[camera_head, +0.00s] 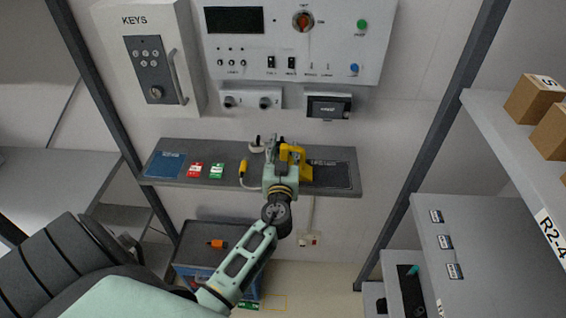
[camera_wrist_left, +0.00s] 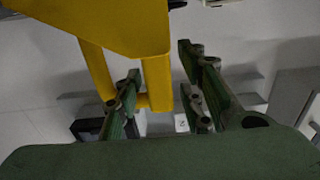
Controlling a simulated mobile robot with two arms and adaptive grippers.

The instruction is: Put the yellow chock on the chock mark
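The yellow chock (camera_head: 305,172) stands on the grey wall shelf, beside a dark mat. In the left wrist view the chock (camera_wrist_left: 125,25) fills the upper left, with its handle bars reaching down between my fingers. My left gripper (camera_head: 282,152) is at the chock in the head view. In the left wrist view its two fingers (camera_wrist_left: 165,95) are apart, one on each side of a handle bar, with a visible gap on the right. A thin yellow outline (camera_head: 286,303) on the floor may be the chock mark; my arm partly hides that area. My right gripper is not in view.
The wall shelf (camera_head: 232,150) also holds a blue booklet (camera_head: 164,165), red (camera_head: 195,170) and green (camera_head: 216,171) tags and a yellow-ended cable piece (camera_head: 243,168). A blue cart (camera_head: 195,232) stands below. Right-hand racks (camera_head: 500,235) carry boxes (camera_head: 535,98).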

